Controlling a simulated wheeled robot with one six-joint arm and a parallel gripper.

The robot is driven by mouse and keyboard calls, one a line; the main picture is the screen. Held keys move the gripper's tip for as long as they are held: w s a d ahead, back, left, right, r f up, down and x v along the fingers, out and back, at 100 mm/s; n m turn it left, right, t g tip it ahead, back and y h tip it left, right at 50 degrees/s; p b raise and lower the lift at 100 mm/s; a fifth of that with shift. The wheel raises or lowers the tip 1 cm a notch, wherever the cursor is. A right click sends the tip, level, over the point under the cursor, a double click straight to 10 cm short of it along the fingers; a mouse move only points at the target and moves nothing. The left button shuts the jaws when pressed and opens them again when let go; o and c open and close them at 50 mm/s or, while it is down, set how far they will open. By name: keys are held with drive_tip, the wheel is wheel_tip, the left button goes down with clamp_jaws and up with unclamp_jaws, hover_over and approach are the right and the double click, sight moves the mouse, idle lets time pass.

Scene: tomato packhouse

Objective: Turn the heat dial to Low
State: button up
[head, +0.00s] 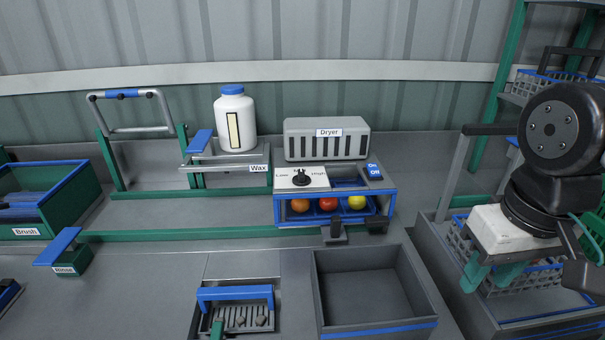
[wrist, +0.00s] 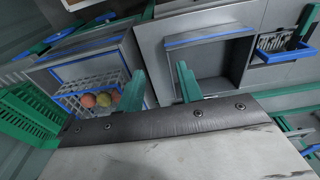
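The heat dial (head: 301,180) is a black knob on a white panel (head: 316,174) at the front of the dryer stand. "Low" is printed to its left and "High" to its right, with a small blurred mark above. The knob's exact pointing is too small to tell. The grey dryer (head: 326,139) stands behind the panel. My gripper (head: 490,278) is far to the right of the dial, pointing down over a wire basket. Its two green fingers stand apart with nothing between them, as the wrist view (wrist: 158,90) also shows. I cannot make out the dial in the wrist view.
An On/Off switch (head: 375,171) sits right of the dial. Tomatoes (head: 328,204) lie under the panel. A wax rack with a white bottle (head: 234,118) stands to the left. An empty grey bin (head: 368,288) is in front. The wire basket (head: 545,278) is below my gripper.

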drive_tip(key=w+a+r+n+g, duration=0.1)
drive_tip(key=w+a, duration=0.3)
drive_tip(key=w, duration=0.4)
drive_tip(key=w+a+n+g, duration=0.1)
drive_tip(key=w+a, duration=0.3)
drive_tip(key=w, duration=0.4)
hover_over(301, 172)
drive_tip(key=s+d, duration=0.2)
drive_tip(key=s, duration=0.2)
drive_tip(key=shift+f+m, duration=0.4)
drive_tip(key=shift+f, duration=0.05)
drive_tip(key=shift+m+t, duration=0.4)
drive_tip(key=w+r, duration=0.1)
drive_tip(key=w+a, duration=0.1)
drive_tip(key=w+a+r, duration=0.1)
drive_tip(key=w, duration=0.1)
drive_tip(key=shift+r, duration=0.35)
drive_tip(key=shift+r+m, duration=0.2)
drive_tip(key=shift+m, duration=0.1)
wheel_tip(301, 172, down, 8)
drive_tip(key=shift+s+r, duration=0.1)
clamp_jaws()
